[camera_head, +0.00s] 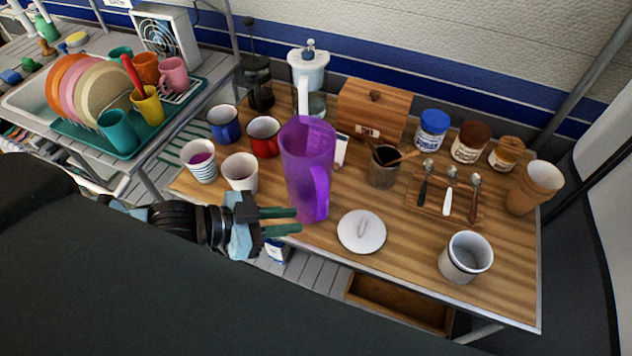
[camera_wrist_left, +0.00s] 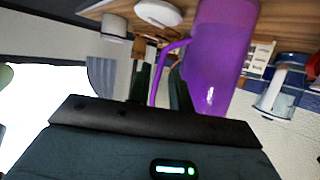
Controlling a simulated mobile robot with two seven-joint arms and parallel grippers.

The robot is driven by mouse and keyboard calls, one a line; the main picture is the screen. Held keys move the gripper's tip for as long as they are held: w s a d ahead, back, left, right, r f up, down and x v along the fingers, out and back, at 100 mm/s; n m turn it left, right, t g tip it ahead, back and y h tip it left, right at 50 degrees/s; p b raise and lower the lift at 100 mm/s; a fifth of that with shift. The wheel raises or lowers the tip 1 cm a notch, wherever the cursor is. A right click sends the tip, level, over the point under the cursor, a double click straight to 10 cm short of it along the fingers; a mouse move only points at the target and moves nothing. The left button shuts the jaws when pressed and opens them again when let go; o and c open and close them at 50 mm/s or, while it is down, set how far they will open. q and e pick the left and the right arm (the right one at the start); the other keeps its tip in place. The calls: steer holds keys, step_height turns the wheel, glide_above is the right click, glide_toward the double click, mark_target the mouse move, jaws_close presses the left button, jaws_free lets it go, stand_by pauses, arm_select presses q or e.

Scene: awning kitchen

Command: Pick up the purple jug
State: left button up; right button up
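The purple jug (camera_head: 307,160) is translucent and stands upright at the table's front edge, its handle facing the front right. My left gripper (camera_head: 290,221) is at the jug's lower left, fingers apart and pointing right, with the upper fingertip overlapping the jug's lower edge in the head view. In the left wrist view the jug (camera_wrist_left: 218,55) fills the upper middle. Its handle shows between the two dark fingers of the gripper (camera_wrist_left: 160,82), with gaps around it. I cannot tell whether either finger touches the jug. My right gripper is not in view.
On the wooden table (camera_head: 400,245), a white lid (camera_head: 361,231) and a grey-white pot (camera_head: 466,257) lie to the jug's right. A white mug (camera_head: 240,173), a striped cup (camera_head: 199,161) and a red mug (camera_head: 263,137) stand close on its left. A utensil cup (camera_head: 382,170) is behind right.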

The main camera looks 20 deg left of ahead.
mark_target(322, 218)
arm_select(q)
steer(key=shift+x, duration=1.3)
steer(key=shift+w+r+x, duration=0.1)
steer(key=shift+r+x, duration=0.05)
steer(key=shift+x, duration=0.7)
steer(key=shift+w+r+x, duration=0.1)
steer(key=shift+r+x, duration=0.05)
steer(key=shift+x, duration=0.7)
steer(key=shift+w+r+x, duration=0.1)
steer(key=shift+r+x, duration=0.05)
steer(key=shift+x, duration=0.7)
jaws_close()
